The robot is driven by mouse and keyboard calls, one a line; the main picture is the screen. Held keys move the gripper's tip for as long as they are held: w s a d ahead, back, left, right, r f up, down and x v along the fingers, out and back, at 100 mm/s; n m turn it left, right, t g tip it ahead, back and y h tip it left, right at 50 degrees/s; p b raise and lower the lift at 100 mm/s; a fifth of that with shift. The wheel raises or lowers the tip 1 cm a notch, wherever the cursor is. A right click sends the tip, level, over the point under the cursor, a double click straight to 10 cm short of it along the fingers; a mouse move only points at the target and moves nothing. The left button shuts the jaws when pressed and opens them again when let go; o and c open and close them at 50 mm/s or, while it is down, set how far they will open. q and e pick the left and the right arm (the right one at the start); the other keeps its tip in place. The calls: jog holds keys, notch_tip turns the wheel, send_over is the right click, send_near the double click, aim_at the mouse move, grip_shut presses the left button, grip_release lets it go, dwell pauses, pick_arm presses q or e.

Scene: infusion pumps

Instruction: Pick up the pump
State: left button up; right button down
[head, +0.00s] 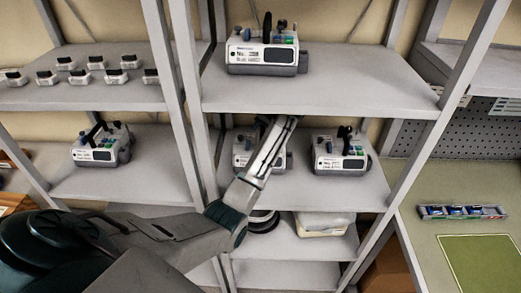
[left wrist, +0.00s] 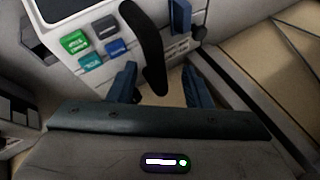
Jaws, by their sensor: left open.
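A white and grey pump (head: 242,157) stands on the middle shelf, partly hidden behind my left arm. My left gripper (head: 282,125) is in front of and over its right part. In the left wrist view the pump (left wrist: 78,20) fills the upper left, with green, blue and teal buttons. Its black handle (left wrist: 146,45) reaches down between the open blue fingers of my left gripper (left wrist: 160,84). I cannot tell whether the fingers touch the handle. Similar pumps stand on the top shelf (head: 262,54), to the right (head: 340,160) and to the left (head: 92,155). My right gripper is not in view.
Grey uprights (head: 188,80) divide the shelving. Several small white items (head: 96,62) stand on the upper left shelf (head: 130,98). A whitish container (head: 322,226) sits on the lower shelf. A green bench (head: 425,178) with a small tray (head: 462,212) is at the right.

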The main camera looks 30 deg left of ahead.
pick_arm(q)
jog(key=shift+d, duration=0.1)
grip_shut()
jog(key=shift+f, duration=0.1)
dwell(1.2)
